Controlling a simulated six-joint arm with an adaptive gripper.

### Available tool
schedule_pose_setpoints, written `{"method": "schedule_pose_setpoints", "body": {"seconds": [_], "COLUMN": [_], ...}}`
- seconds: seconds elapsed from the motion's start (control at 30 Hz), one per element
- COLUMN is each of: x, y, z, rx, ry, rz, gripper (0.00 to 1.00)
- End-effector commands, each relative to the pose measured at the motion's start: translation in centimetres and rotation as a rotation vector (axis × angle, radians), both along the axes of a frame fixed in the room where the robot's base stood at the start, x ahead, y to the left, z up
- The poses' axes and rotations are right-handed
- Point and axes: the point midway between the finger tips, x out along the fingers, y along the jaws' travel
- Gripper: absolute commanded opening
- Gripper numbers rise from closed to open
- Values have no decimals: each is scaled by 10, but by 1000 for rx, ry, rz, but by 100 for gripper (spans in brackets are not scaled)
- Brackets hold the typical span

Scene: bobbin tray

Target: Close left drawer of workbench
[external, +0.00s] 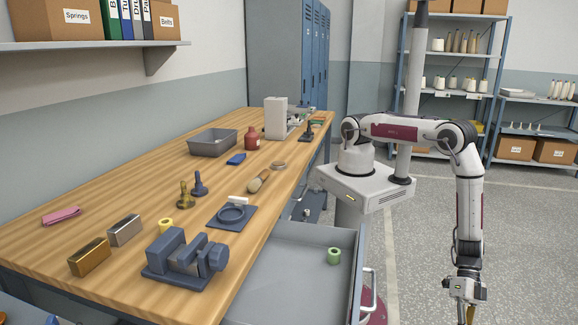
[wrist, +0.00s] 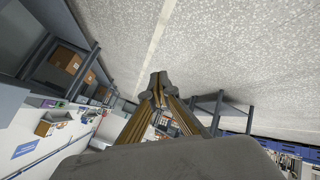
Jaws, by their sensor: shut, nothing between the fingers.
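The workbench's grey drawer (external: 290,272) is pulled well out from under the near end of the wooden top. A small green bobbin (external: 334,256) stands in it near the far wall. The drawer's pale bar handle (external: 372,292) is on its right-hand front. My gripper (external: 466,316) hangs pointing down, to the right of the handle and apart from it, over the floor at the picture's bottom edge. In the wrist view the gripper's two fingers (wrist: 158,84) meet at the tips with nothing between them. The drawer is not clearly identifiable in the wrist view.
The workbench top (external: 130,185) carries a dark vise (external: 185,258), a grey tray (external: 212,142), a red bottle (external: 252,138) and small parts. A blue-framed shelf (external: 455,80) stands at the back right. The floor (external: 530,240) right of my arm is clear.

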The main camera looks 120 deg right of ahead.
Motion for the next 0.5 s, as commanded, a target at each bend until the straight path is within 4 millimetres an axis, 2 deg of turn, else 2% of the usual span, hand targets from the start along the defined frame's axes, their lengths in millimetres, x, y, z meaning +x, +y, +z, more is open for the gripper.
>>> {"method": "schedule_pose_setpoints", "body": {"seconds": [0.03,0.23,0.37,0.5], "x": [0,12,25,42], "y": [-3,-18,-31,-47], "z": [-8,-14,-8,6], "rx": [-10,-54,-95,-155], "ry": [-52,-271,-413,-561], "rz": [3,-12,-39,-89], "gripper": [0,0,0,0]}}
